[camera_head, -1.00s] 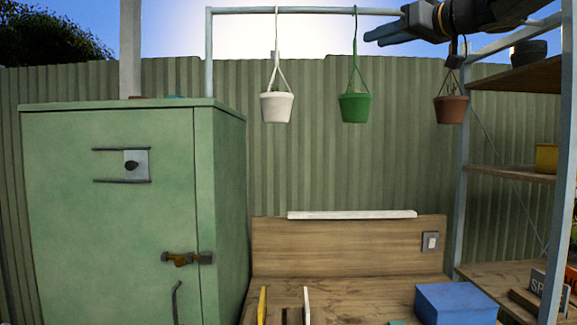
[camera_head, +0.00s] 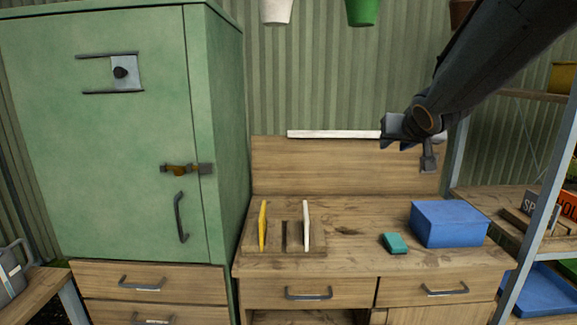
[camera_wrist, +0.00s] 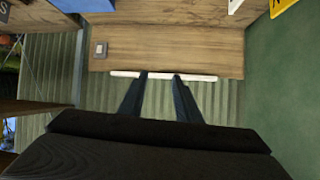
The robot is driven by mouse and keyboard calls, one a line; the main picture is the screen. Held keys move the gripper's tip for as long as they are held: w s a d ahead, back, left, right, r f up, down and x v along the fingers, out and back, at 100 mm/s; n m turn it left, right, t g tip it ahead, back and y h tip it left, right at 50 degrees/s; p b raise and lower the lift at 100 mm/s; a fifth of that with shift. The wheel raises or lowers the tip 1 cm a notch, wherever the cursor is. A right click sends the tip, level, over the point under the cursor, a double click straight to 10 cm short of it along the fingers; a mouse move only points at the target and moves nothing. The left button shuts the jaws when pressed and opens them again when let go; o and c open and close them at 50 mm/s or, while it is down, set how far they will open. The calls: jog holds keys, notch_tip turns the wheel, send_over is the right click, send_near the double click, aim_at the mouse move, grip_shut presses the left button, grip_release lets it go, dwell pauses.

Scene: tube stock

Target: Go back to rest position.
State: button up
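My arm reaches in from the upper right in the head view. My gripper (camera_head: 394,138) is at its lower left end, in front of the right part of the white strip (camera_head: 330,134) on top of the wooden backboard (camera_head: 310,168).
The bench (camera_head: 345,210) holds a slotted rack with yellow and white boards, a teal block (camera_head: 395,243) and a blue box (camera_head: 448,223). A green cabinet (camera_head: 100,150) stands left. A shelf frame (camera_head: 535,230) stands right. Pots hang above.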

jog(key=s+a+f+g, duration=0.2)
jog(key=s+f+g, duration=0.1)
jog(key=s+f, duration=0.6)
jog(key=s+a+f+n+g+b, duration=0.1)
jog(key=s+a+f+g, duration=0.2)
jog(key=s+f, duration=0.6)
jog(key=s+a+f+n+g+y+b, duration=0.1)
jog(key=s+a+f+g, duration=0.2)
jog(key=s+f, duration=0.7)
jog(key=shift+f+g, duration=0.8)
jog(key=shift+g, duration=0.1)
jog(key=shift+w, duration=0.1)
